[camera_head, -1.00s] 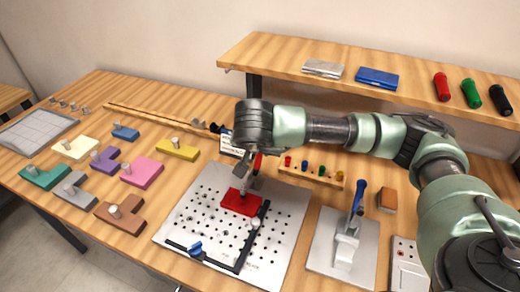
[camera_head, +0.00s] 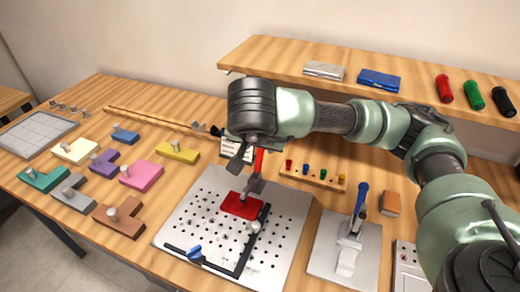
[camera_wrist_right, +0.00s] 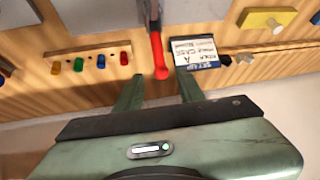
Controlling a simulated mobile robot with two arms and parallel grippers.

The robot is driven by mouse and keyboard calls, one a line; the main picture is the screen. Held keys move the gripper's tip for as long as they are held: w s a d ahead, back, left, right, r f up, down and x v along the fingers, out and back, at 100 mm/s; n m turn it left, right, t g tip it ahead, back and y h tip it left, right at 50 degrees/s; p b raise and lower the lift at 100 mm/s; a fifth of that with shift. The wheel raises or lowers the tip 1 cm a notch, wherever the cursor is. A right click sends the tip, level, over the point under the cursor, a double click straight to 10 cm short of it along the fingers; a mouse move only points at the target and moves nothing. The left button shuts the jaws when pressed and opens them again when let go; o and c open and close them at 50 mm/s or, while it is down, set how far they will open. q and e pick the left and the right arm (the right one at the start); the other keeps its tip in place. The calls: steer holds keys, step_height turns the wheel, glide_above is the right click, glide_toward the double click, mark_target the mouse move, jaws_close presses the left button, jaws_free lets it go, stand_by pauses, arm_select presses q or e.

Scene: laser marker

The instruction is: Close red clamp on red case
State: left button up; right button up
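The red case (camera_head: 241,205) lies flat on the perforated metal plate (camera_head: 195,215), beside a black L-shaped fence. The red clamp (camera_head: 259,163) stands at the back edge of the case with its red handle pointing up. I cannot tell whether its metal arm presses on the case. My right gripper (camera_head: 246,160) is just left of the handle in the head view. In the right wrist view its fingers (camera_wrist_right: 160,82) are apart, and the red clamp handle (camera_wrist_right: 157,55) shows between them. My left gripper is not in view.
A blue-handled clamp (camera_head: 360,200) stands on a second plate to the right. A wooden rack with colored pegs (camera_head: 313,176) and a label card (camera_head: 236,150) are behind. Several colored blocks (camera_head: 140,175) lie on the left. A raised shelf (camera_head: 400,98) runs along the back.

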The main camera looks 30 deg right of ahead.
steer(key=shift+s+a+r, duration=0.1)
steer(key=shift+s+r, duration=0.1)
steer(key=shift+r, duration=0.15)
steer(key=c, duration=0.4)
steer(key=w+d+g, duration=0.1)
steer(key=w+d+r+g+b, duration=0.1)
steer(key=w, duration=0.1)
steer(key=w+d+g+y+b, duration=0.1)
steer(key=shift+w+d+r+g, duration=0.2)
steer(key=shift+d+r+g, duration=0.1)
steer(key=shift+r, duration=0.1)
jaws_close()
step_height(320, 180, up, 3)
steer(key=w+d+g+y+b, duration=0.1)
steer(key=w+g+y+b, duration=0.1)
steer(key=y, duration=0.1)
steer(key=p, duration=0.1)
glide_toward(259, 162)
steer(key=w+d+f, duration=0.3)
steer(key=w+f, duration=0.1)
steer(key=f, duration=0.1)
steer(key=shift+f+n, duration=0.2)
steer(key=shift+n, duration=0.1)
